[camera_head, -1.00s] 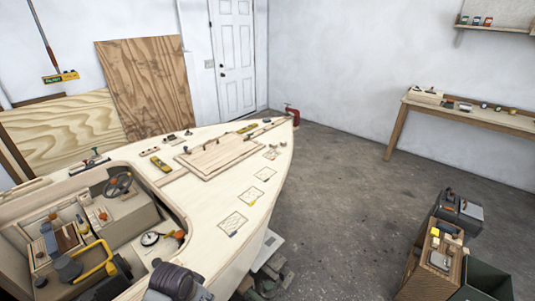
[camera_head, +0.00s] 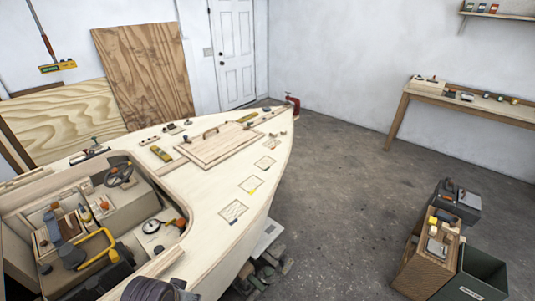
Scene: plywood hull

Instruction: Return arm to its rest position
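Neither of my grippers shows in the head view. A dark ribbed, rounded part (camera_head: 150,289) at the bottom edge, with a pale piece beside it, looks like part of one of my arms. It is cut off by the frame, so I cannot tell which arm it is. The pale plywood hull (camera_head: 215,205) fills the left and middle, its bow pointing to the back. I see nothing held by a gripper.
A hatch panel (camera_head: 218,146) and small tools lie on the deck. The cockpit holds a steering wheel (camera_head: 119,174) and a bent yellow handle (camera_head: 99,243). A workbench (camera_head: 470,101) stands at the right wall. A green bin (camera_head: 486,273) stands at bottom right. The middle floor is clear.

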